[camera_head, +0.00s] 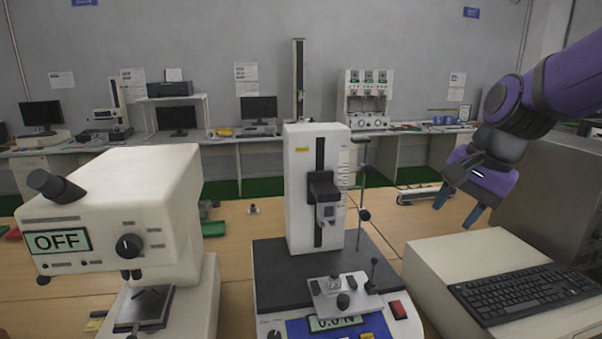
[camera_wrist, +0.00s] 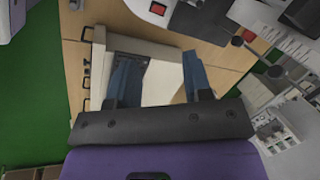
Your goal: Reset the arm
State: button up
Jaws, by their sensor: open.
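My gripper (camera_head: 457,211) is at the right of the head view, at the end of my purple and dark grey arm. Its two blue fingers point down and are spread apart. They hang in the air above or behind the white box that bears the keyboard; the exact gap cannot be told. In the wrist view my gripper (camera_wrist: 160,80) shows both blue fingers apart with nothing between them. Below them are the wooden bench and a pale surface.
A tester with a white column (camera_head: 317,180) stands mid-bench. A cream instrument with an OFF display (camera_head: 57,241) is at left. A black keyboard (camera_head: 522,291) lies on a white box (camera_head: 440,262) at right, beside a grey cabinet (camera_head: 548,200).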

jog(key=s+d+r+n+t+h, duration=0.1)
jog(key=s+d+n, duration=0.1)
jog(key=s+n, duration=0.2)
jog(key=s+d+r+n+t+h, duration=0.1)
jog(key=s+n, duration=0.4)
jog(key=s, duration=0.6)
jog(key=shift+s+d+r+t+h, duration=0.3)
jog(key=shift+d+r+t, duration=0.1)
jog(key=shift+d+r, duration=0.3)
